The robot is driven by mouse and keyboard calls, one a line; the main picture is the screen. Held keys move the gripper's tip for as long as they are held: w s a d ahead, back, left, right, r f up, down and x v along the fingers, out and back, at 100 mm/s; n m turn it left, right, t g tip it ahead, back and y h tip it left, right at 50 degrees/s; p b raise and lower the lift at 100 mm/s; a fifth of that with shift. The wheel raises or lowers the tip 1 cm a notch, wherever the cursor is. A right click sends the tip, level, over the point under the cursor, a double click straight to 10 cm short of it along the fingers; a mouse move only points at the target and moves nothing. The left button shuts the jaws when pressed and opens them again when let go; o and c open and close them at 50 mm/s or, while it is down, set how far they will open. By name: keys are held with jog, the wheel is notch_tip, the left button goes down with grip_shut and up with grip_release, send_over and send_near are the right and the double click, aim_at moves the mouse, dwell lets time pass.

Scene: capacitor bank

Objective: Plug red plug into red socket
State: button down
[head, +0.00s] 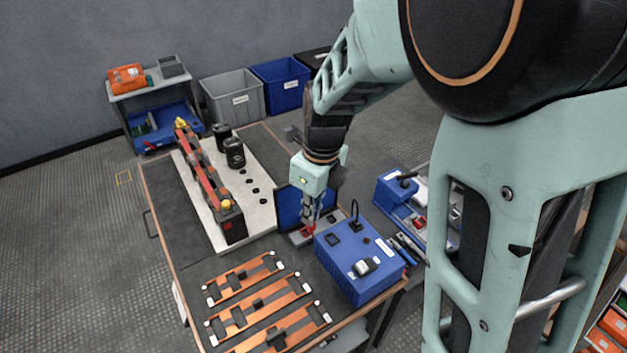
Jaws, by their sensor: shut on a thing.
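My gripper (311,216) points down in the middle of the table, just behind the blue box (355,265). Its fingers are closed on a small red thing (308,230), which looks like the red plug. The plug is partly hidden by the fingers, and I cannot tell whether it touches what is below it. I cannot make out the red socket for certain. A small red patch (229,226) shows on the near end of the dark assembly with the red bar (205,178), left of my gripper.
A blue panel (289,207) stands close behind my gripper. Several copper-coloured bar frames (258,308) lie at the table's front. Black cylinders (234,152) stand on a white plate (259,213). A blue tray (398,190) of tools is at the right. Bare dark tabletop (168,228) shows at left.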

jog(key=w+a+p, duration=0.2)
jog(key=w+p, duration=0.1)
jog(key=w, duration=0.9)
jog(key=shift+w+p, duration=0.3)
jog(key=shift+p, duration=0.05)
dwell(0.7)
jog(key=shift+f, duration=0.15)
jog(key=shift+f+b, duration=4.85)
jog(key=shift+f, duration=3.85)
jog(key=shift+f, duration=0.35)
jog(key=c, duration=2)
grip_release()
jog(key=shift+c, duration=0.2)
notch_tip(320, 180, up, 12)
jog(key=d, duration=0.1)
jog(key=shift+s+d, duration=0.15)
jog(key=shift+s, duration=0.3)
